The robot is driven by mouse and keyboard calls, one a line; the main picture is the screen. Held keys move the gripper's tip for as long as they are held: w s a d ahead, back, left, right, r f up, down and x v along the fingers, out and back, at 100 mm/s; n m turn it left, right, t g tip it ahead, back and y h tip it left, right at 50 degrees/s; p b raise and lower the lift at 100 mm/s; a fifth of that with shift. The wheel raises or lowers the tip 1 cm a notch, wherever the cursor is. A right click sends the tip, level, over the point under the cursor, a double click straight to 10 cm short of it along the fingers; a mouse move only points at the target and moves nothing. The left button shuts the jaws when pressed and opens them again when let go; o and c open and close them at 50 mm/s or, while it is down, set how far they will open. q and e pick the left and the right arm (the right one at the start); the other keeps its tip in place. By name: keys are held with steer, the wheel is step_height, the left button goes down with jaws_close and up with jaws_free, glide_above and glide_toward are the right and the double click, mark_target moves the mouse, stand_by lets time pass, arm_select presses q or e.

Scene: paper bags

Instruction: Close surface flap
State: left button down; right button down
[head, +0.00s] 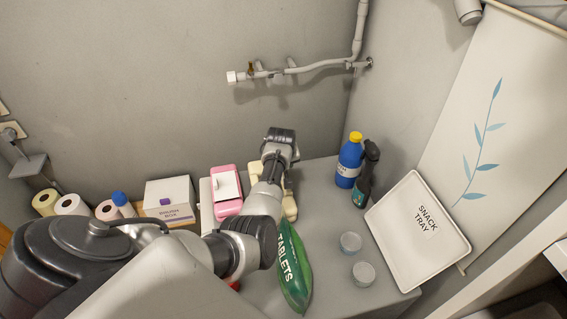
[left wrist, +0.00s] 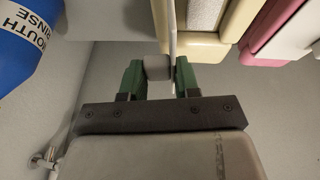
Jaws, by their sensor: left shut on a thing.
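In the left wrist view, my left gripper (left wrist: 158,78) has green fingers that close from both sides on a grey block and a thin white upright edge, which looks like the flap (left wrist: 172,32). The flap is seen edge-on, beside a cream-framed unit (left wrist: 206,22). In the head view the cream unit (head: 290,207) is partly hidden behind my left arm. The dark wrist end (head: 281,140) of this arm is above and behind the unit, by the back wall, and its fingers cannot be made out there. My right gripper is in neither view.
A pink unit (head: 228,208) stands left of the cream one. A blue bottle (head: 349,163) and a dark spray bottle (head: 367,175) stand to the right. A green tablets pack (head: 293,265), two small tubs and a snack tray (head: 398,275) are nearer. Pipes (head: 300,68) run along the wall above.

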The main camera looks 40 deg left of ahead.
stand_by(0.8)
arm_select(q)
steer(key=c, duration=0.9)
jaws_free()
steer(key=shift+r, duration=0.1)
steer(key=b+v, duration=0.1)
steer(key=v, duration=0.8)
steer(key=shift+s+d+r+b, duration=0.1)
steer(key=shift+s+r+b, duration=0.05)
steer(key=shift+r+b, duration=0.2)
steer(key=shift+s+d+r, duration=0.1)
steer(key=shift+s+r, duration=0.05)
steer(key=shift+r, duration=0.2)
steer(key=shift+c, duration=0.3)
